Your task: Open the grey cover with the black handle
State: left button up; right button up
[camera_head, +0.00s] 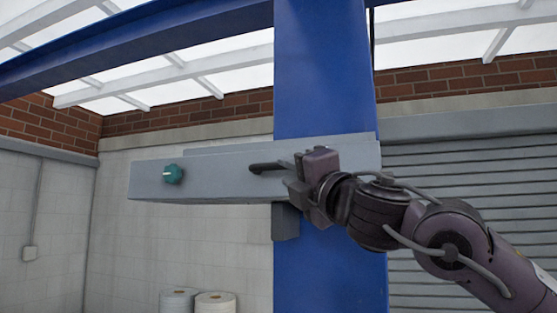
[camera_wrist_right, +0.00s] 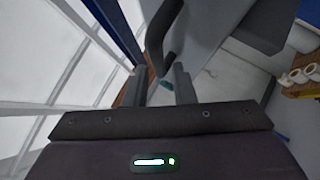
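The grey cover (camera_head: 225,180) is a long box-like panel across the blue column, with a teal knob (camera_head: 172,174) near its left end. Its black handle (camera_head: 268,168) sticks out near the middle. My right gripper (camera_head: 291,180) is at the handle's right end and partly hides the cover. In the right wrist view the handle (camera_wrist_right: 158,35) lies just ahead of the fingertips, in line with the gap. Contact with the handle cannot be told. My left gripper is out of view.
The blue column (camera_head: 325,70) stands behind the cover. A dark grey block (camera_head: 286,222) hangs below it. White rolls (camera_head: 197,302) stand low at the back. A grey shutter (camera_head: 470,185) is behind my right arm. The space left of the cover is clear.

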aim_at(278, 166)
jog(key=p+x, duration=0.2)
jog(key=x, duration=0.2)
jog(key=shift+w+a+r, duration=0.2)
jog(key=shift+a, duration=0.05)
jog(key=shift+c, duration=0.2)
grip_shut()
jog(key=shift+f, duration=0.1)
